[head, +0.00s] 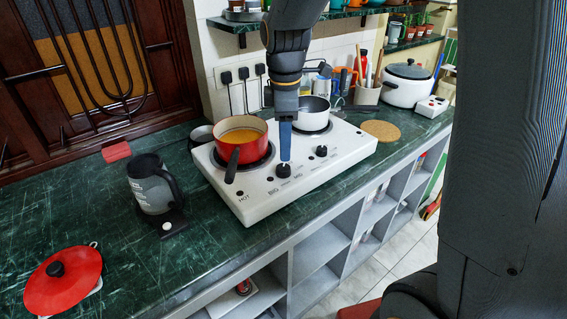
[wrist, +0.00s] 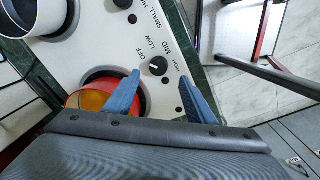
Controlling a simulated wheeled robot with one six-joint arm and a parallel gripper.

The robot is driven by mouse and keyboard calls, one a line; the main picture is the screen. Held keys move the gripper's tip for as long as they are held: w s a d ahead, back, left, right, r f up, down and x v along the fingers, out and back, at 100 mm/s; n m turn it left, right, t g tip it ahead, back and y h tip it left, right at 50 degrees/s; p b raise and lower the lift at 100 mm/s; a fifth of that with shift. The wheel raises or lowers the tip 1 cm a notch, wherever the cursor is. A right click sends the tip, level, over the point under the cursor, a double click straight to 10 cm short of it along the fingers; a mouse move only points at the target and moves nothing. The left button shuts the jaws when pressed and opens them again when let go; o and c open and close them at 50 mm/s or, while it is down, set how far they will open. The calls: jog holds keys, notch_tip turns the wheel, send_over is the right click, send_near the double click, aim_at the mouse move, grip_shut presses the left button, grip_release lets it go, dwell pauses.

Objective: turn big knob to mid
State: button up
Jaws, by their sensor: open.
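The big knob (head: 283,171) is a black dial on the front of the white stove (head: 330,163), beside the "BIG" label. In the wrist view the big knob (wrist: 158,66) has OFF, LOW, MID and HIGH printed around it. Its pointer is too small to read. My gripper (head: 285,155) points down just above the knob, its blue fingers overlapping each other in the head view. In the wrist view my gripper (wrist: 161,76) is open, with one fingertip on each side of the knob. I cannot tell whether they touch it.
The small knob (head: 321,151) is to the right. A dark kettle (head: 153,185) and red lid (head: 65,280) are left.

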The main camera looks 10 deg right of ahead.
aim_at(284, 167)
jog(key=shift+w, duration=0.15)
jog(key=f, duration=0.4)
jog(key=f+p, duration=0.1)
jog(key=f, duration=0.2)
jog(key=shift+w+f, duration=0.2)
jog(key=shift+f, duration=0.15)
jog(key=c, duration=1)
jog(key=shift+c, duration=0.2)
